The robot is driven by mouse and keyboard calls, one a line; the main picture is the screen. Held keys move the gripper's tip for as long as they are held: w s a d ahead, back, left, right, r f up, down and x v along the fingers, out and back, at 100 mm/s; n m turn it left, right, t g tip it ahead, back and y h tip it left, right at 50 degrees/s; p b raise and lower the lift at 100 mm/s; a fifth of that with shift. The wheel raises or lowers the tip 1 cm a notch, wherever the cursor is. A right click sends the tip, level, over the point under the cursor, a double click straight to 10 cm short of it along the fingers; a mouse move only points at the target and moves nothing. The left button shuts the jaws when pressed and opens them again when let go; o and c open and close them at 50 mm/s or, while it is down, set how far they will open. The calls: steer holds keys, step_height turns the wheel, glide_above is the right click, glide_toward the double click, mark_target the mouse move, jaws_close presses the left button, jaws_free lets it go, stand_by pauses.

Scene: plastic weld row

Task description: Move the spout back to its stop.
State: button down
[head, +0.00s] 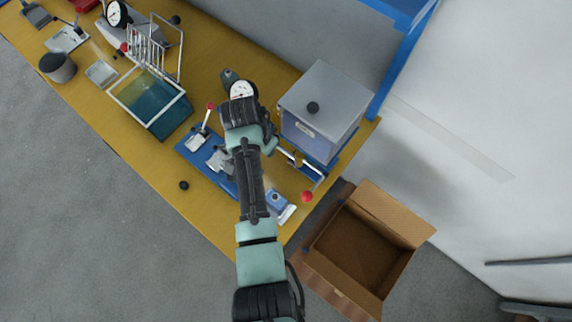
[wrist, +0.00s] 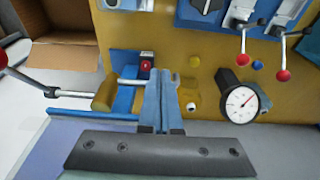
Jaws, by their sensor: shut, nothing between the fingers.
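The spout is not clear to me. A tan cylinder (wrist: 103,97) on a metal rod (wrist: 72,93), by a blue bracket (wrist: 126,82), may be part of it. From the rod a lever runs to a red ball (wrist: 3,59), which also shows in the head view (head: 306,196). My gripper (wrist: 160,73) is shut and empty, pointing over the bench just right of the bracket. I cannot tell whether it touches anything. In the head view my arm covers the fingers. A dark red knob (wrist: 147,65) lies near the fingertips. No stop can be made out.
A lidded grey box (head: 318,108) stands beside the rod. A dial gauge (wrist: 240,103) is right of my fingers. A blue fixture (wrist: 205,12) with red-ball levers sits farther along the yellow bench (wrist: 170,30). An open cardboard box (head: 362,250) stands off the bench end.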

step_height(320, 180, up, 7)
steer(key=p, duration=0.7)
steer(key=shift+s+a, duration=0.35)
steer(key=shift+s, duration=0.1)
steer(key=w+r+n+t+y+b, duration=0.1)
steer(key=w+r+t+b, duration=0.35)
steer(key=w+r, duration=0.6)
steer(key=w+d+r+n+t+b, duration=0.1)
steer(key=w+r+t+b, duration=0.2)
steer(key=r, duration=0.6)
steer(key=w+d+r+n+t+b, duration=0.1)
steer(key=w+r+t, duration=0.1)
steer(key=r+t, duration=0.45)
steer(key=s+d+r+n+t+b, duration=0.1)
steer(key=s+r+t+b, duration=0.15)
steer(key=r, duration=0.75)
steer(key=s+d+r+n+t+b, duration=0.1)
steer(key=s+d+r+t, duration=0.2)
steer(key=r, duration=0.7)
steer(key=s+r+n+t+b, duration=0.2)
steer(key=s+r+t, duration=0.4)
steer(key=s+r, duration=0.5)
steer(key=s+d, duration=0.1)
steer(key=s, duration=0.2)
steer(key=shift+s+r+b, duration=0.15)
steer(key=shift+s+b, duration=0.15)
steer(key=shift+b, duration=0.1)
